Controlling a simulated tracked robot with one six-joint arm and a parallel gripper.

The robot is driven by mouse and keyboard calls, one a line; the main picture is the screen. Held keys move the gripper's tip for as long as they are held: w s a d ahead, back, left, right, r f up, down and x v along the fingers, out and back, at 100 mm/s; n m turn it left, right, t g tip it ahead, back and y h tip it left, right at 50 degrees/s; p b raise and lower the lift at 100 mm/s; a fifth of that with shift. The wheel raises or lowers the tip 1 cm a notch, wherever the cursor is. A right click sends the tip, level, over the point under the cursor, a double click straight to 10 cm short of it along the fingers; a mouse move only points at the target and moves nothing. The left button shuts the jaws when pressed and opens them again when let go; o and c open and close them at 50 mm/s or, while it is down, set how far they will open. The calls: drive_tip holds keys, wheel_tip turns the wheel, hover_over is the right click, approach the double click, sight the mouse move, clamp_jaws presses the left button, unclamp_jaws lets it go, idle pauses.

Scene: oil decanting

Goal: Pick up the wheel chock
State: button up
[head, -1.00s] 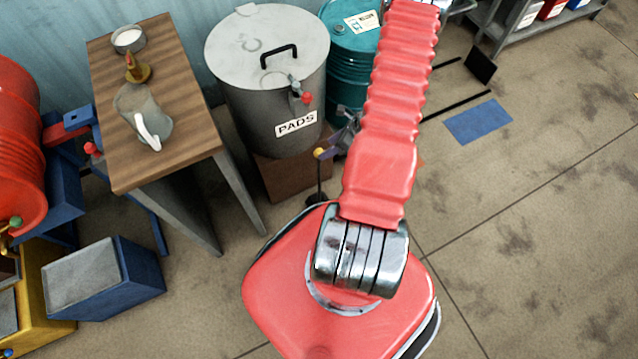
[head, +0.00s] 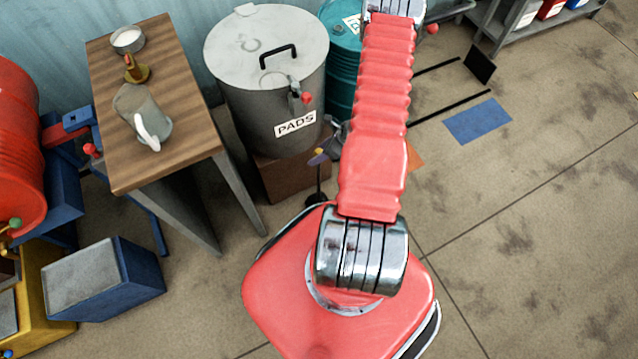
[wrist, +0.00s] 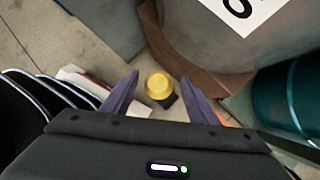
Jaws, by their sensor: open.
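The wheel chock appears to be the dark piece on the floor with a thin upright black rod (head: 318,182) and a yellow knob on top. In the wrist view its yellow knob (wrist: 160,86) shows between my fingers, with a dark block just below it in the picture. My gripper (wrist: 160,78) is open, with one purple finger on each side of the knob and a gap to both. In the head view my arm hides most of the gripper; a purple fingertip shows by the knob. I cannot tell the height between fingers and knob.
The grey PADS drum (head: 265,85) stands on a brown plinth (head: 290,172) close behind the rod. A teal drum (head: 342,70) is to its right. A wooden table (head: 185,100) stands left. An orange piece (head: 414,160) lies right of my arm; open floor lies farther right.

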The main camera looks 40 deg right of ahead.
drive_tip(key=x, duration=0.4)
drive_tip(key=shift+a+f, duration=0.1)
drive_tip(key=shift+c, duration=0.5)
clamp_jaws()
idle(0.4)
idle(0.4)
